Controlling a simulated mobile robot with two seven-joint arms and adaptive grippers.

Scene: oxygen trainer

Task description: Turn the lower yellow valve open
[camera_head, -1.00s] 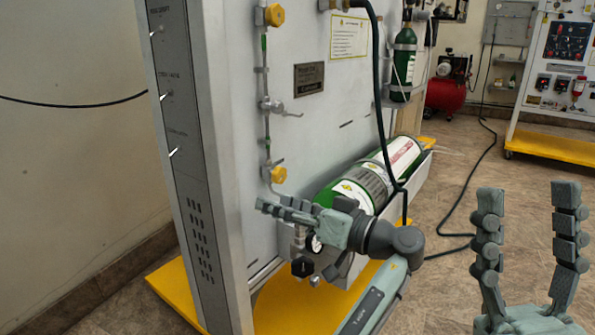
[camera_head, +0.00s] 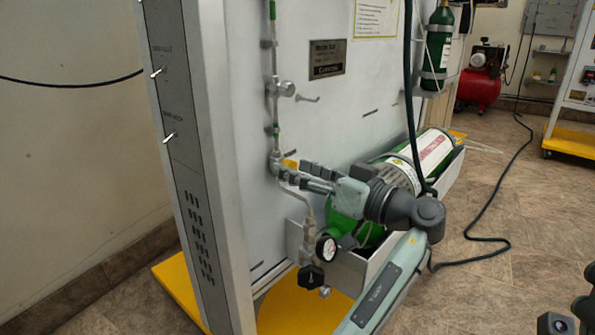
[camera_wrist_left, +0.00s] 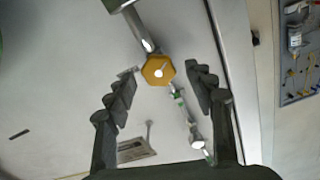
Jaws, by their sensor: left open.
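In the left wrist view the yellow valve knob (camera_wrist_left: 157,70) faces the camera, between the two spread fingers of my left gripper (camera_wrist_left: 161,72). Gaps show on both sides of the knob, so the fingers look apart from it. Part of my right gripper (camera_head: 568,318) shows at the bottom right corner, cut off by the picture edge.
A pressure gauge (camera_head: 326,249) and a black knob (camera_head: 311,277) sit below the valve. A green cylinder (camera_head: 347,200) lies in a tray beside my left arm. A dark hose (camera_head: 408,90) hangs to the right.

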